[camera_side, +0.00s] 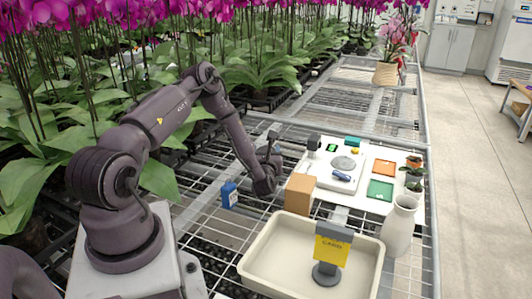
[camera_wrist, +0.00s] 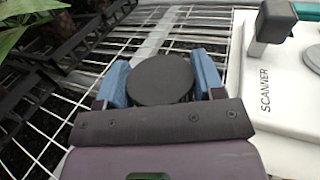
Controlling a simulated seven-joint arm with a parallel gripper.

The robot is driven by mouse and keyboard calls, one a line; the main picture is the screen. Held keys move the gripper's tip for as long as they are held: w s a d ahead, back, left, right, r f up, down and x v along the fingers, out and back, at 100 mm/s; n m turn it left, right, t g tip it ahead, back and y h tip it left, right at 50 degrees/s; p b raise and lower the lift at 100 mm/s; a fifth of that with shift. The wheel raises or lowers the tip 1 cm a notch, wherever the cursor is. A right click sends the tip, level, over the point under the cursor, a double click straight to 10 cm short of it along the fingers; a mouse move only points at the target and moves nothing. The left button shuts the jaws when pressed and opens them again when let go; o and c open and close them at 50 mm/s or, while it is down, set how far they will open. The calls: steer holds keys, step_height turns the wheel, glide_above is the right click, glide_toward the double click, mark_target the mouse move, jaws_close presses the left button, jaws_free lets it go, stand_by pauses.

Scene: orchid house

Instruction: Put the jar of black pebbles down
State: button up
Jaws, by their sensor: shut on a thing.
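In the wrist view, my gripper (camera_wrist: 161,76) has its two blue fingers closed on either side of a round, dark-topped thing (camera_wrist: 160,80), which I take to be the jar of black pebbles. I see only its flat top from above; its sides and any pebbles are hidden. In the side view, my gripper (camera_side: 267,178) is low over the wire bench, left of the white work board. The jar cannot be made out there. I cannot tell whether its base touches the bench.
A white scanner (camera_wrist: 285,75) stands to the right in the wrist view. In the side view, a blue box (camera_side: 229,195) stands left of my gripper and a brown box (camera_side: 299,194) right. A cream tray (camera_side: 262,267) with a yellow sign (camera_side: 331,251) and a white vase (camera_side: 399,228) stand nearer.

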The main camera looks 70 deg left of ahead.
steer(key=o, duration=1.2)
steer(key=shift+f, duration=0.1)
steer(key=v, duration=0.7)
steer(key=shift+d, duration=0.25)
steer(key=shift+s, duration=0.1)
